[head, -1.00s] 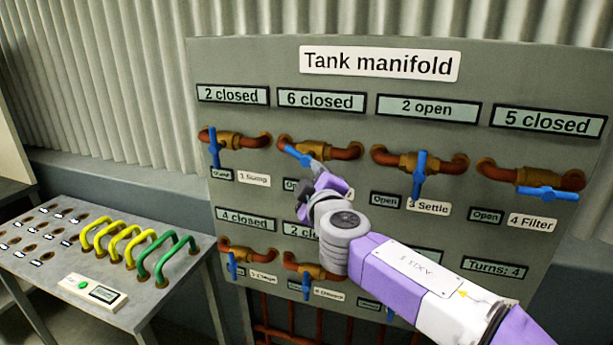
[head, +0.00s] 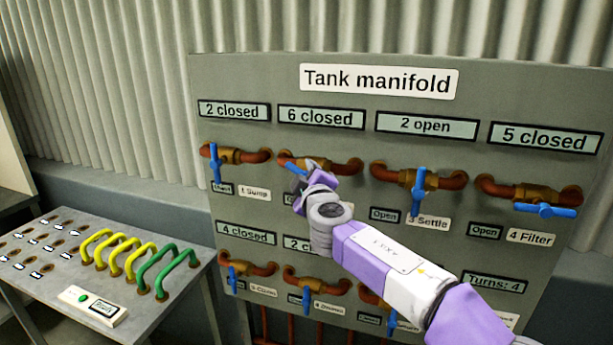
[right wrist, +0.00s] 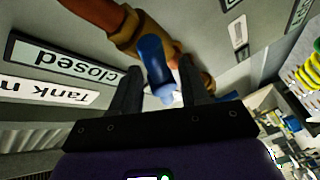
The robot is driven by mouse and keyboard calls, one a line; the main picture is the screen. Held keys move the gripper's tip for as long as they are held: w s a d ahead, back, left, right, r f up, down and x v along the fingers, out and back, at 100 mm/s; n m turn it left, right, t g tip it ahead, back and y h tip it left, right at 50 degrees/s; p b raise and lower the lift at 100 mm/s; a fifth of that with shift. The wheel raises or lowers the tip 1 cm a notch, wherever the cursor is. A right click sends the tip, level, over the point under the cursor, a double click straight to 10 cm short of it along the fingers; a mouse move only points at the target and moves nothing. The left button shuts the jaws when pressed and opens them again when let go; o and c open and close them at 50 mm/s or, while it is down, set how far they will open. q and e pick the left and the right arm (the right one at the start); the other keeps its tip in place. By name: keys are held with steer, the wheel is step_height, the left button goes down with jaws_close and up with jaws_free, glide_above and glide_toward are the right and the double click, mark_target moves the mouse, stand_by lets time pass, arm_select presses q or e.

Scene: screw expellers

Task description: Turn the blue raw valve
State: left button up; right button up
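The second valve in the top row has a blue lever handle (head: 291,167) on a brass body with copper pipe; the small label under it is hidden by my arm, so I cannot read "raw". My right gripper (head: 299,181) is at this handle and covers part of it in the head view. In the right wrist view, the two black fingers (right wrist: 159,92) are spread apart, with the blue handle (right wrist: 154,68) between them and gaps showing beside it. The display (head: 321,117) above reads "6 closed". My left gripper is not in view.
Neighbouring blue handles are on valve 1 (head: 215,163), valve 3 (head: 418,192) and valve 4 (head: 545,210), with a lower row beneath. The grey manifold panel (head: 540,95) stands before a corrugated wall.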

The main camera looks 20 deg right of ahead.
jaws_close()
steer(key=shift+r+n+p, duration=0.2)
steer(key=shift+n+p, duration=0.2)
steer(key=shift+p, duration=0.45)
steer(key=n+g+p, duration=0.2)
steer(key=p, duration=0.3)
steer(key=shift+a+r, duration=0.1)
steer(key=shift+f+n+g+h+p, duration=0.25)
steer(key=shift+n+g+p, duration=0.25)
steer(key=shift+n+p, duration=0.55)
steer(key=shift+o, duration=0.5)
jaws_free()
steer(key=v, duration=0.7)
steer(key=shift+s, duration=0.25)
